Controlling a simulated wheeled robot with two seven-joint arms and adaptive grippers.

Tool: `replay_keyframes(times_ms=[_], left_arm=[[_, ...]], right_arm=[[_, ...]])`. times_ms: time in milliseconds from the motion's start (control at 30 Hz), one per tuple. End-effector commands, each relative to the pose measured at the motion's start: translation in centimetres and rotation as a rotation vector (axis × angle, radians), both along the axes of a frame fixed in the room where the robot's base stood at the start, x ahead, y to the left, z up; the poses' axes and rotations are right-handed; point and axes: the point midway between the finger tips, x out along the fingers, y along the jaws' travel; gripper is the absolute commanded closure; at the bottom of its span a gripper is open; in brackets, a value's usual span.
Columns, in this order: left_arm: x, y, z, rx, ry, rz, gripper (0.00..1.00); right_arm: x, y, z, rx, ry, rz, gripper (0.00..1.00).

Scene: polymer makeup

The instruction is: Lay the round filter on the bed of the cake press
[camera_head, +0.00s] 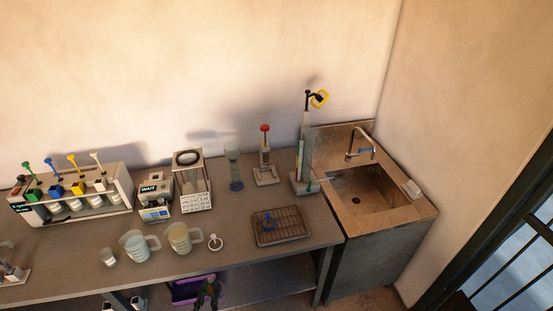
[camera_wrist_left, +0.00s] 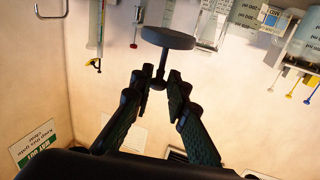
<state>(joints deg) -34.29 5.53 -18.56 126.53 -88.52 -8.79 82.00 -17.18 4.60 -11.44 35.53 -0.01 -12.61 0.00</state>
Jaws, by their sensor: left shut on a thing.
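The round filter (camera_head: 215,243) looks like a pale disc with a stem in the head view. In the left wrist view the disc (camera_wrist_left: 167,38) looks dark, with its stem between my fingertips. My left gripper (camera_head: 211,279) is shut on that stem and holds the disc out ahead of it, by the bench front. It also shows in the left wrist view (camera_wrist_left: 157,83). The red-knobbed device (camera_head: 265,158), apparently the cake press, stands at the back, right of the filter and apart from it. Its pale base is low on the bench. My right gripper is not in view.
Two jugs (camera_head: 180,238) stand left of the filter.

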Motion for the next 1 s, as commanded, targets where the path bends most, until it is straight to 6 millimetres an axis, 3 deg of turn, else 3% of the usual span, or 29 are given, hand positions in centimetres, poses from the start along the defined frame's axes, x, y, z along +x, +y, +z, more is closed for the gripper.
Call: replay_keyframes(times_ms=[267,700,1000], left_arm=[[1.2,0.4,0.3,-0.005,-0.01,-0.018,1.0],[9.5,2.5,0.8,-0.006,-0.014,-0.145,1.0],[12.1,2.7,0.8,0.002,-0.003,-0.191,1.0]], right_arm=[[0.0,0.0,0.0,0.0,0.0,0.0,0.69],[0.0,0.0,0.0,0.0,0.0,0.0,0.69],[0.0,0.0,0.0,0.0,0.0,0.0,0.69]])
